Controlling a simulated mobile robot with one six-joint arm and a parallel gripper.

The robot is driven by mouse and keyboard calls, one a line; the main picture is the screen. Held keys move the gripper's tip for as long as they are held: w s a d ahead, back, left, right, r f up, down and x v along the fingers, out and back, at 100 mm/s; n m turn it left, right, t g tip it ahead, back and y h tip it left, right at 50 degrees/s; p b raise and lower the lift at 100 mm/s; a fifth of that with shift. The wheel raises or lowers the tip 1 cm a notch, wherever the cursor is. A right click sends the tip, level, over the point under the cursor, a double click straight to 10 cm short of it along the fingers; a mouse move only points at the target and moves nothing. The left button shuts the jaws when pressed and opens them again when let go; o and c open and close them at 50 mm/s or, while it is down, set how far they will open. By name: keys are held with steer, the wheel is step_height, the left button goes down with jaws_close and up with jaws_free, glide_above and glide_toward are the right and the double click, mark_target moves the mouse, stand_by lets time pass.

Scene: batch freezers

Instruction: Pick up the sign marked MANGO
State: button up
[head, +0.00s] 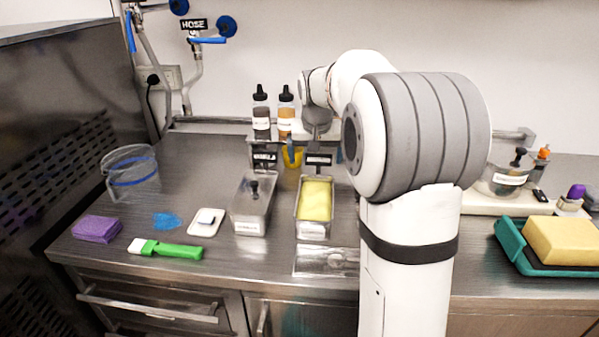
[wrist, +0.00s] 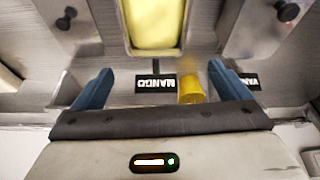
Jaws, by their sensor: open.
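The black MANGO sign (wrist: 155,83) with white letters shows upside down in the wrist view, just beyond the end of the yellow-filled steel pan (wrist: 152,22). My gripper (wrist: 160,70) is open, its two blue fingers spread to either side of the sign, with nothing held. In the head view the sign (head: 319,160) stands behind the yellow-filled pan (head: 316,200), its lettering too small to read. A small yellow cup (wrist: 190,88) is close beside the sign, also between the fingers in the picture. I cannot tell how far above the sign the fingers are.
A second black sign (head: 264,158), partly seen in the wrist view (wrist: 250,82), stands behind the lidded pan (head: 250,215). Two bottles (head: 273,112) stand at the back near my arm. A green-handled brush (head: 166,249) and purple sponge (head: 97,229) lie at left.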

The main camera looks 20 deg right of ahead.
steer(key=m, duration=0.1)
glide_above(319, 160)
steer(key=s, duration=0.2)
steer(key=f, duration=0.2)
steer(key=shift+w+a, duration=0.15)
steer(key=x, duration=0.7)
steer(key=shift+w+a+f, duration=0.1)
steer(key=shift+w+f, duration=0.05)
steer(key=shift+f, duration=0.15)
steer(key=shift+c, duration=0.4)
steer(key=shift+r, duration=0.1)
steer(key=c, duration=1)
